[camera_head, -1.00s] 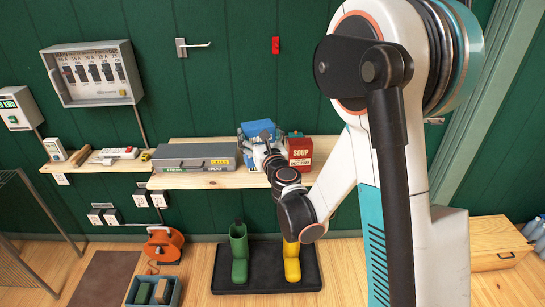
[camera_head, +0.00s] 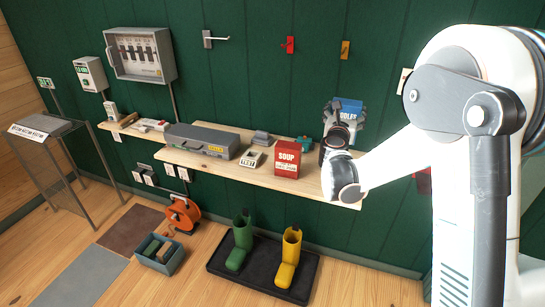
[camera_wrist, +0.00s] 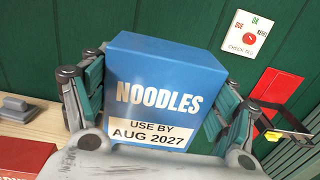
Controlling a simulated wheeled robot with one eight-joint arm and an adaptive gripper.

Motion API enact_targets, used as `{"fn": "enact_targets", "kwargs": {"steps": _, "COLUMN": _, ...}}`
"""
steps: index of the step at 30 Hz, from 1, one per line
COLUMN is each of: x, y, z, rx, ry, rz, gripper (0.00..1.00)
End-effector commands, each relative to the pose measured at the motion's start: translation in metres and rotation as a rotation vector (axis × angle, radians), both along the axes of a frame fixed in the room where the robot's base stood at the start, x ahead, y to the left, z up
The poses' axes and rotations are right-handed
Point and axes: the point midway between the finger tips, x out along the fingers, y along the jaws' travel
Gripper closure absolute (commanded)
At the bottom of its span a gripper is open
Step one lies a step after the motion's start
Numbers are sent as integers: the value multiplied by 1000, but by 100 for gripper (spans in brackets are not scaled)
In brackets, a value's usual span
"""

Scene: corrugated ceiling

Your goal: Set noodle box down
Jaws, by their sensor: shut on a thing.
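The noodle box (camera_wrist: 165,85) is blue and reads "NOODLES" and "USE BY AUG 2027" in the wrist view. My gripper (camera_wrist: 158,100) is shut on it, with a finger on each side. In the head view the blue box (camera_head: 350,108) shows above the right end of the wooden shelf (camera_head: 235,172), with my gripper (camera_head: 343,122) partly in front of it. The box's bottom is hidden, so I cannot tell its exact gap to the shelf.
A red soup box (camera_head: 287,160) stands on the shelf left of my gripper. A white labelled item (camera_head: 250,158), a grey item (camera_head: 262,138) and a grey case (camera_head: 203,141) are further left. A "CHECK TAG" dial (camera_wrist: 248,36) is on the green wall.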

Motion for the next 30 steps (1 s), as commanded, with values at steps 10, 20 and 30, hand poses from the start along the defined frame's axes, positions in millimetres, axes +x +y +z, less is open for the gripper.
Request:
{"fn": "enact_targets", "kwargs": {"steps": 10, "x": 4, "y": 0, "z": -41, "rx": 0, "ry": -1, "rz": -15, "gripper": 54}}
{"fn": "enact_targets", "kwargs": {"steps": 20, "x": 3, "y": 0, "z": -121, "rx": 0, "ry": -1, "rz": -14, "gripper": 54}}
{"fn": "enact_targets", "kwargs": {"steps": 30, "x": 3, "y": 0, "z": -157, "rx": 0, "ry": -1, "rz": -14, "gripper": 54}}
